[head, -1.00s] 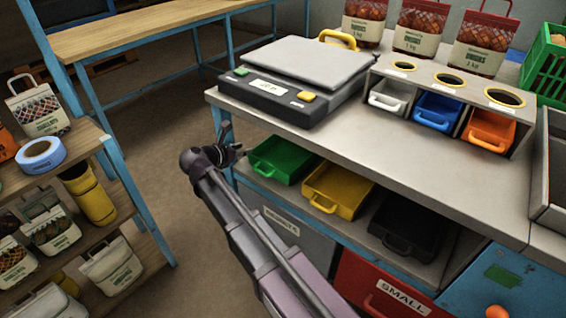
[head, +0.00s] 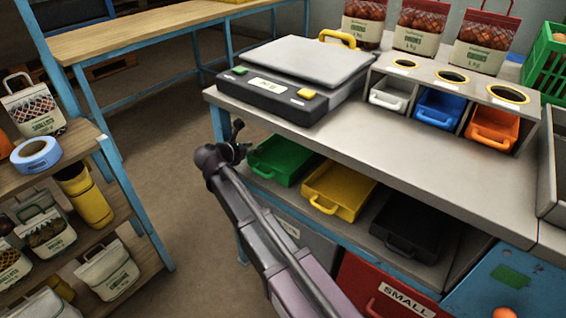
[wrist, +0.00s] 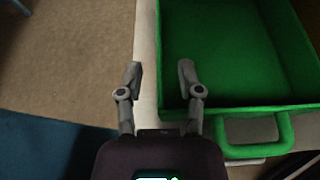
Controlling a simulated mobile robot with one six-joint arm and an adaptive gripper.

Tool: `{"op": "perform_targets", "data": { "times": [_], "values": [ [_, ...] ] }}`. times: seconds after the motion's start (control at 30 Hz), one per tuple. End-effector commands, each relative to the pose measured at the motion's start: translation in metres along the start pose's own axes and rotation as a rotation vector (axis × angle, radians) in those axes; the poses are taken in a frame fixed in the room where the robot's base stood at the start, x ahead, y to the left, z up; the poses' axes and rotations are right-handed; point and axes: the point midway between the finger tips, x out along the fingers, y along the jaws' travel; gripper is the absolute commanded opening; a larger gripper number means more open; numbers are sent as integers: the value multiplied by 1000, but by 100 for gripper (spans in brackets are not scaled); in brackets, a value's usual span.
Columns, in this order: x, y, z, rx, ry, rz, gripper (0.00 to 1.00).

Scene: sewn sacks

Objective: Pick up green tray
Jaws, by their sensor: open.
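The green tray (head: 281,158) sits on the shelf under the bench top, at the left end of a row of trays. In the wrist view the green tray (wrist: 237,103) fills the upper right, with its loop handle (wrist: 254,150) at the near side. My gripper (head: 238,138) is at the left end of the tray in the head view. In the wrist view my gripper (wrist: 160,75) is open and empty, its fingers pointing along the shelf edge. The right finger overlaps the tray's left rim; whether it touches cannot be told.
A yellow tray (head: 340,190) and a black tray (head: 408,228) stand to the right on the same shelf. The bench top (head: 350,135) overhangs them and carries a scale (head: 290,90). A wooden shelf unit (head: 118,205) stands at the left, with open floor between.

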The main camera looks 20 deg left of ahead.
Motion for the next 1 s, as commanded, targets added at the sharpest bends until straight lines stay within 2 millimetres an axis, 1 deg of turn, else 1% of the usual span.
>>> {"op": "perform_targets", "data": {
  "times": [0.03, 0.1, 0.27, 0.87, 0.9, 0.97, 1.0],
  "values": [
    [9, 1, -3, 1, 0, -2, 47],
    [16, 1, -3, 0, 0, 0, 47],
    [27, 1, -2, 1, 0, 0, 47],
    [28, 1, -1, 0, 0, 1, 47],
    [28, 1, -1, 0, 0, 2, 35],
    [28, 1, -1, 0, 0, 2, 17],
    [27, 1, -1, 0, 0, 2, 6]
  ]
}}
